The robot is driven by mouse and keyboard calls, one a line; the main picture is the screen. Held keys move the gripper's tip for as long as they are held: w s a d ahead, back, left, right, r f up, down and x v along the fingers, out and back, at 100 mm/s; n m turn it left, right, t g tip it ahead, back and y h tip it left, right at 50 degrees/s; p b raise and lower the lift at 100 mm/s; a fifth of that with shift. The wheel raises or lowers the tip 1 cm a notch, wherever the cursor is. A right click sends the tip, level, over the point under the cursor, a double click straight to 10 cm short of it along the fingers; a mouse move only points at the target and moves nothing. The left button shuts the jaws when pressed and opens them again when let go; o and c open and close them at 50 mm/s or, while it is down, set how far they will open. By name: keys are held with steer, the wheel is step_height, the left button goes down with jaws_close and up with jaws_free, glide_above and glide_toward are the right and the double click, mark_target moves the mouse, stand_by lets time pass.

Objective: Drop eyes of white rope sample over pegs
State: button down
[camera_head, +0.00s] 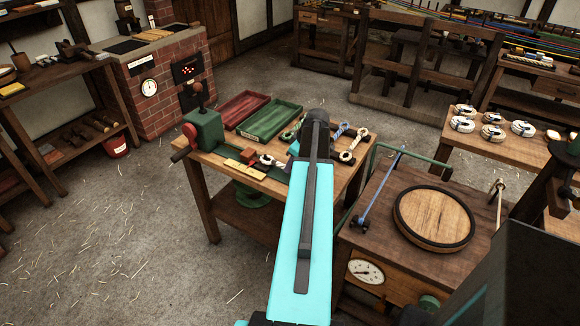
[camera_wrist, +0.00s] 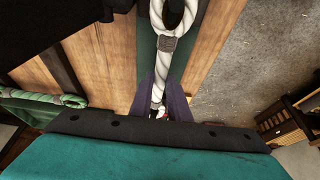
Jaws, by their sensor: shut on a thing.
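The white rope sample (camera_wrist: 157,62) is in the wrist view, between the two dark purple fingers of my gripper (camera_wrist: 160,82), which is shut on it. One eye (camera_wrist: 174,12) of it, with a grey whipping at its neck, points to the top edge, over a dark green strip (camera_wrist: 147,40). Its far part is hidden by the wrist housing, where a small white and red patch shows. In the head view my arm covers most of the gripper above the workbench (camera_head: 225,178). A whitish ring (camera_head: 267,160) shows left of the arm there. I cannot make out the pegs clearly.
Other rope samples (camera_head: 350,146) lie at the bench's right end. A red tray (camera_head: 243,108) and a green tray (camera_head: 268,122) stand at its back. A green crank machine (camera_head: 205,132) stands at its left corner. A cabinet with a round wooden lid (camera_head: 433,215) stands close on the right.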

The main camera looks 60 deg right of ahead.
steer(key=shift+f, duration=0.4)
stand_by(0.5)
steer(key=c, duration=1.6)
jaws_free()
steer(key=shift+r, duration=0.1)
steer(key=shift+r+p, duration=1.4)
steer(key=shift+r, duration=2.05)
steer(key=shift+r, duration=0.1)
steer(key=shift+b+v, duration=1.7)
steer(key=shift+v, duration=5.1)
